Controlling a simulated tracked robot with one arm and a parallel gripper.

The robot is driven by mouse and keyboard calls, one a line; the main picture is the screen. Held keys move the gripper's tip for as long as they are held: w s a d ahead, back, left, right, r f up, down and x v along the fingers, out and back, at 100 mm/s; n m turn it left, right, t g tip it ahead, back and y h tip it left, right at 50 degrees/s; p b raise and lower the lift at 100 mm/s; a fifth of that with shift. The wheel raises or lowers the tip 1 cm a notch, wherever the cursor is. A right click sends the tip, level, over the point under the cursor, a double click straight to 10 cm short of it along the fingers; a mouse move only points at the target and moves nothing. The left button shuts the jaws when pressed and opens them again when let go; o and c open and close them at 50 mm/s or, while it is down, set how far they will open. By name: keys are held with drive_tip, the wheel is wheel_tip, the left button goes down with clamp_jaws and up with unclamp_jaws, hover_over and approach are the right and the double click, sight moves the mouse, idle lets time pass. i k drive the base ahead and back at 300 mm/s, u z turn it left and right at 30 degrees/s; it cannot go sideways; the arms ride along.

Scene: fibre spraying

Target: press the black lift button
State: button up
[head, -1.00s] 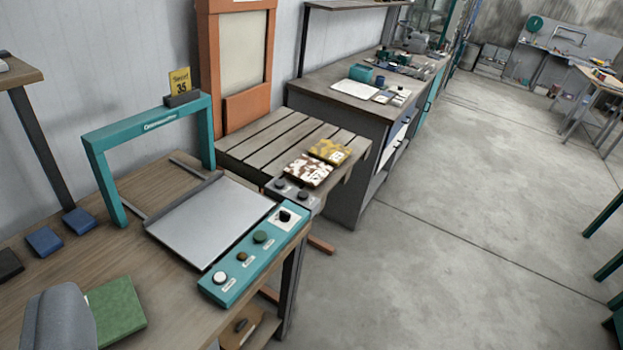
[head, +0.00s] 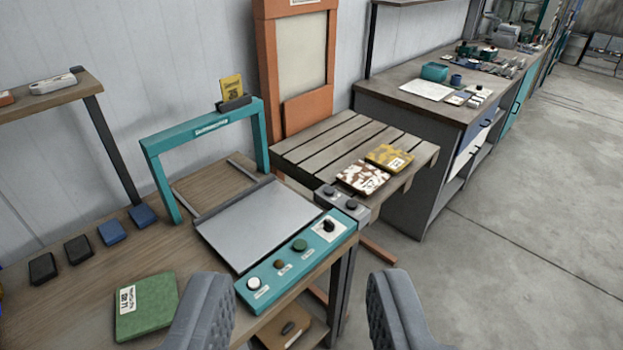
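A small grey control box (head: 346,212) with two dark round buttons, a left one (head: 329,191) and a right one (head: 352,204), sits at the front corner of a slatted wooden table. A teal panel (head: 262,270) in front of a grey plate carries a black knob (head: 328,225), a green button (head: 299,245), a brown button (head: 279,264) and a white button (head: 254,284). I cannot read which is the lift button. My gripper (head: 302,280) is open and empty, its grey fingers wide apart at the bottom of the view, nearer than the panel.
A green labelled pack (head: 147,306) lies on the wooden bench left of my gripper. Brown-white (head: 363,177) and yellow (head: 389,157) packs lie on the slatted table (head: 330,140). The floor (head: 520,240) on the right is clear.

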sight(352, 204)
drive_tip(key=z, duration=0.1)
drive_tip(key=i, duration=1)
drive_tip(key=u, duration=0.1)
